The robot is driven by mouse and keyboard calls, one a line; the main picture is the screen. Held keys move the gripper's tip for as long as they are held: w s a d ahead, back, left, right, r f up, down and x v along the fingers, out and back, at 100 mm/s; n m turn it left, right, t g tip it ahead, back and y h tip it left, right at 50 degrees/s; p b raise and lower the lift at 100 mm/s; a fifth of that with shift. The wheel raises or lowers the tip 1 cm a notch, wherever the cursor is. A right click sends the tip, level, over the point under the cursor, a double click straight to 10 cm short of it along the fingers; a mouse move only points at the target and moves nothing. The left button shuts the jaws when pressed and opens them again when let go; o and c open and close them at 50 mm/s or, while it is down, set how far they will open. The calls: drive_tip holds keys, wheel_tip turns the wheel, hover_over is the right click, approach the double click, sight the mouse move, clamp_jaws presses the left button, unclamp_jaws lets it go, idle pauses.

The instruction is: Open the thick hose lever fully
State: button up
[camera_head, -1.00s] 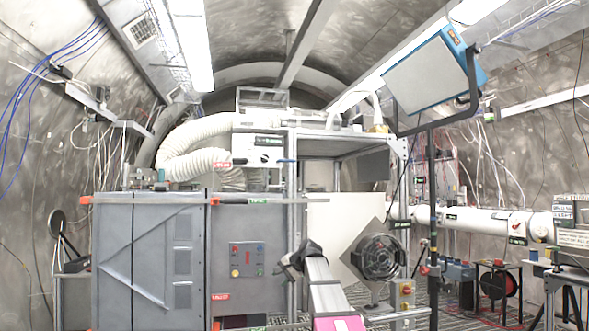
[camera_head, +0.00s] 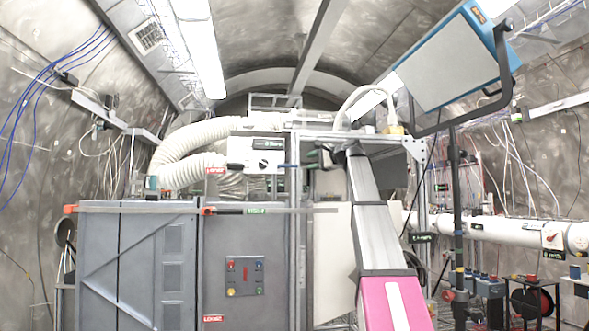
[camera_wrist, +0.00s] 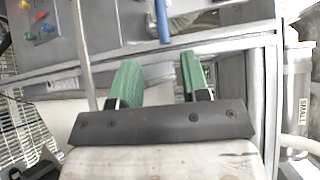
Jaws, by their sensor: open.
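The thick white corrugated hose (camera_head: 190,140) bends into a white box (camera_head: 256,153) with a dark dial on its front. A thin blue bar, which looks like the hose lever (camera_head: 287,166), sticks out sideways from the box's right side in the head view. A blue bar (camera_wrist: 163,20) also shows at the top of the wrist view, beyond the fingertips. My gripper (camera_wrist: 160,72) has two green fingers, spread apart and empty. In the head view my gripper (camera_head: 322,157) is just right of the bar's end, apparently apart from it.
The grey cabinet (camera_head: 150,270) with orange-ended bars stands below left. A button panel (camera_head: 244,276) is on its front. A metal frame (camera_head: 297,190) stands close beside my gripper. A blue-framed lamp (camera_head: 445,65) on a pole is at the right.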

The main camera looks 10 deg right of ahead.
sight(293, 166)
drive_tip(key=x, duration=1)
drive_tip(key=shift+w+a+r, duration=0.1)
drive_tip(key=shift+w+a, duration=0.15)
drive_tip(key=shift+w, duration=0.05)
clamp_jaws()
